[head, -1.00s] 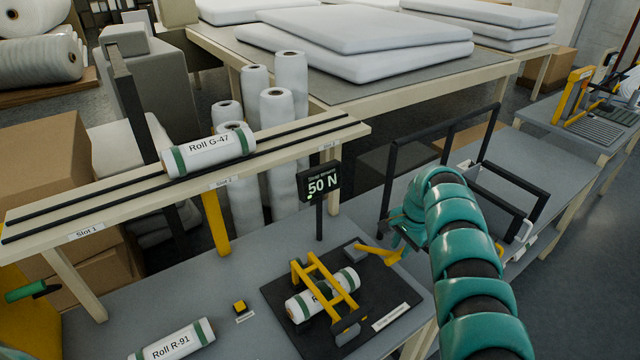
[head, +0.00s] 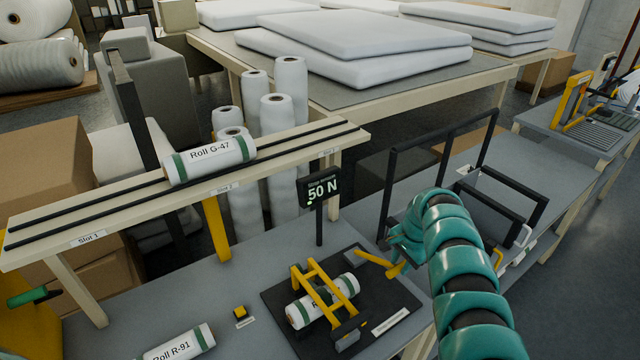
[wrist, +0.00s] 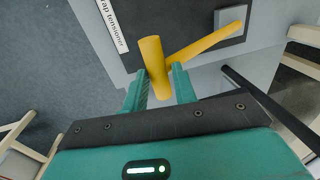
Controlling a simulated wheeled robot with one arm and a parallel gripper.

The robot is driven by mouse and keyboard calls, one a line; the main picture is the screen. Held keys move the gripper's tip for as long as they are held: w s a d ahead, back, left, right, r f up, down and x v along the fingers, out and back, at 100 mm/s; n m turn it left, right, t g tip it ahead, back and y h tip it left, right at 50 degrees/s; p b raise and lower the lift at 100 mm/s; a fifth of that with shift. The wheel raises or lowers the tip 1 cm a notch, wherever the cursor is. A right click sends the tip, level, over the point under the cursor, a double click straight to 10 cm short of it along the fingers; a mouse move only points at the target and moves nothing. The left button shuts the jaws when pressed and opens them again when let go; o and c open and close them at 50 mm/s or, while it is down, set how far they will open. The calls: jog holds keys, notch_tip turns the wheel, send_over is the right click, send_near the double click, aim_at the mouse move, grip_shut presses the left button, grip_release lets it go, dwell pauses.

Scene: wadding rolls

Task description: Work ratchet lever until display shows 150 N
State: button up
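The strap tensioner is a dark base (head: 272,299) with a yellow frame (head: 318,286) over a white, green-banded roll (head: 305,312). Its display (head: 321,190) on a post reads 50 N. My gripper (head: 396,250) is at that grip. In the wrist view, the grip (wrist: 153,62) stands between my two teal fingers (wrist: 158,80), which are close on either side of it. The finger contact is partly hidden in the head view.
Roll G-47 (head: 210,160) lies on a raised two-rail shelf (head: 345,138) behind. A black frame (head: 392,165) stands behind my arm.

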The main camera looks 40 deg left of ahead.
jog(key=f, duration=0.1)
jog(key=d+f+p, duration=0.1)
jog(key=f, duration=0.1)
jog(key=s+d+f+p, duration=0.1)
jog(key=f, duration=0.1)
jog(key=shift+d+f, duration=0.1)
jog(key=shift+f, duration=0.15)
dwell(0.6)
jog(key=shift+w+a+r, duration=0.15)
jog(key=shift+a+r, duration=0.1)
jog(key=shift+r, duration=0.65)
jog(key=shift+w+a+r, duration=0.1)
jog(key=shift+a+r, duration=0.2)
jog(key=shift+r, duration=0.55)
jog(key=shift+w+a+r, duration=0.15)
jog(key=shift+a+r, duration=0.1)
jog(key=shift+r, duration=0.65)
jog(key=shift+w+a+r+b, duration=0.15)
jog(key=shift+a+r+b, duration=0.15)
jog(key=shift+r+b, duration=0.35)
jog(key=shift+w+a+r+b, duration=0.1)
jog(key=shift+a+r+b, duration=0.25)
jog(key=shift+r, duration=0.5)
jog(key=shift+a+r+b, duration=0.1)
jog(key=shift+r+b, duration=0.5)
jog(key=shift+r, duration=0.5)
jog(key=shift+f, duration=0.15)
